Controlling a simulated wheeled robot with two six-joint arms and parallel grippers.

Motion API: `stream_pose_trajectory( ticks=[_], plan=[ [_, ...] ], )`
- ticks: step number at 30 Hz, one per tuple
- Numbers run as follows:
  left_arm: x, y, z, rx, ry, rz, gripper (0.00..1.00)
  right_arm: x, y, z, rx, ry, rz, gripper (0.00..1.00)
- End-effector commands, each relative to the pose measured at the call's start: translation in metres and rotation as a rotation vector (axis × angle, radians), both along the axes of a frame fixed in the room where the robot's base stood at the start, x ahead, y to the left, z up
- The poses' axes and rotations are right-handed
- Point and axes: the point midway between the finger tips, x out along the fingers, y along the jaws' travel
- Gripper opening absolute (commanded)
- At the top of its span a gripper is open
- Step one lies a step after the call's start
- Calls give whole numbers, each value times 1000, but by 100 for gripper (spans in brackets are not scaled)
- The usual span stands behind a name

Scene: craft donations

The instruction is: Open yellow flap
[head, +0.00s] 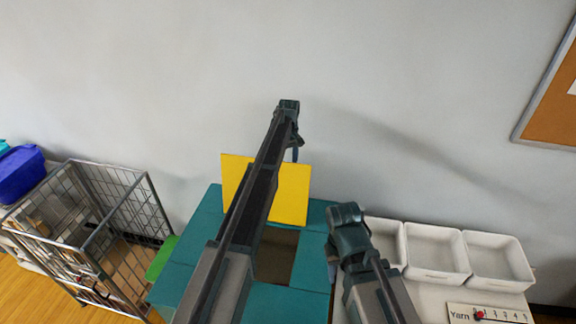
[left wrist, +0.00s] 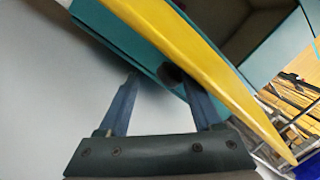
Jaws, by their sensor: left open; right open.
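The yellow flap (head: 290,193) stands raised, roughly upright, at the back of the square opening in the teal box (head: 180,275). My left arm crosses in front of the flap and hides part of it. My left gripper (head: 297,150) is over the flap's top edge, towards the wall. In the left wrist view my left gripper (left wrist: 162,100) is open with nothing between its fingers, and the yellow flap (left wrist: 205,65) slants close beside the right finger; I cannot tell whether they touch. My right gripper (head: 333,265) is open at the box's right side, its fingers small in view.
White bins (head: 437,276) stand on a table to the right, with a Yarn number card (head: 488,315) in front. A wire cage cart (head: 62,240) stands left of the box, with a blue bin (head: 22,172) beyond. The wall is close behind the flap.

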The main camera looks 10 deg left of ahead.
Motion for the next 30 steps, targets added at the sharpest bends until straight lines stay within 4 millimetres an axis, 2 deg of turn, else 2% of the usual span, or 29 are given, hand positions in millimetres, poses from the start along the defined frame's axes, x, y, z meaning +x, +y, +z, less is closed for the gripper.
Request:
stream_pose_trajectory(
  ticks=[18,30],
  plan=[
    [8,-3,72,2,1,-1,67,-1,0,72,0,2,-7,50],
    [8,-3,74,2,1,-2,67,-1,0,74,1,2,-13,50]
  ],
)
